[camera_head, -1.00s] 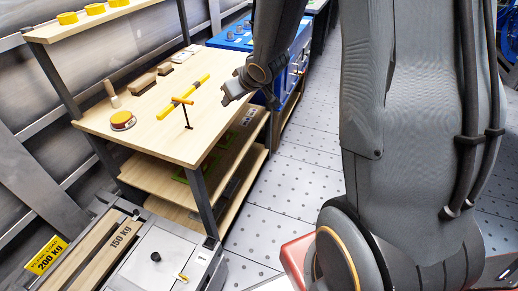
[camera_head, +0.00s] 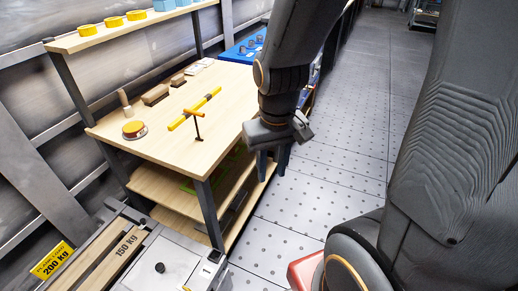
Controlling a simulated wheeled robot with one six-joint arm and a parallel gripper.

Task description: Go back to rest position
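My gripper (camera_head: 273,164) hangs pointing down just off the right edge of the wooden workbench (camera_head: 225,113), over the walkway side.
Wooden blocks (camera_head: 156,95) and a brush-like tool (camera_head: 124,102) lie along the bench's back. A shelf (camera_head: 130,34) above holds yellow rolls. A blue cabinet (camera_head: 240,52) stands beyond. The dotted metal floor (camera_head: 335,165) right of the bench is open.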

